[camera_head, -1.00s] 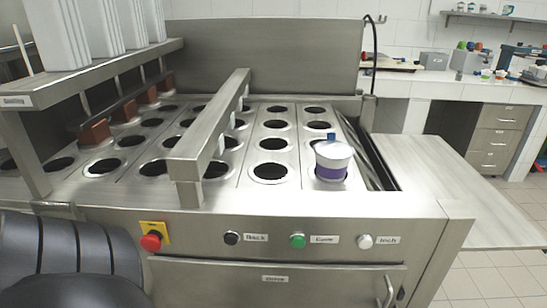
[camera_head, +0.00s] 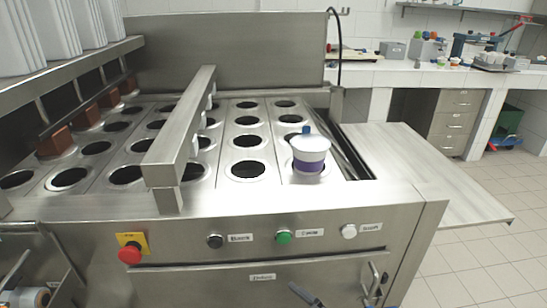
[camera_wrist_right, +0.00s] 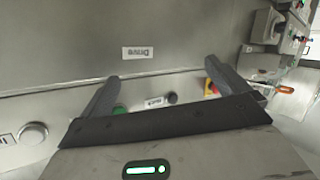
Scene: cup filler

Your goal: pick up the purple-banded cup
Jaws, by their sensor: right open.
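The purple-banded cup (camera_head: 309,164) stands upright in the front hole of the right-hand column on the steel filling machine. It has a white rim or lid and a small blue piece shows at its top. My right gripper (camera_wrist_right: 162,70) is open and empty in the right wrist view, facing the machine's front panel. A dark fingertip, likely of this gripper, shows at the bottom edge of the head view, below and apart from the cup. The cup is not in the right wrist view. My left gripper is not in view.
A raised steel bar (camera_head: 183,130) crosses the hole plate left of the cup. Red (camera_head: 130,252), green (camera_head: 284,237) and white (camera_head: 349,231) buttons sit on the front panel. A steel side shelf (camera_head: 425,170) at the right is clear.

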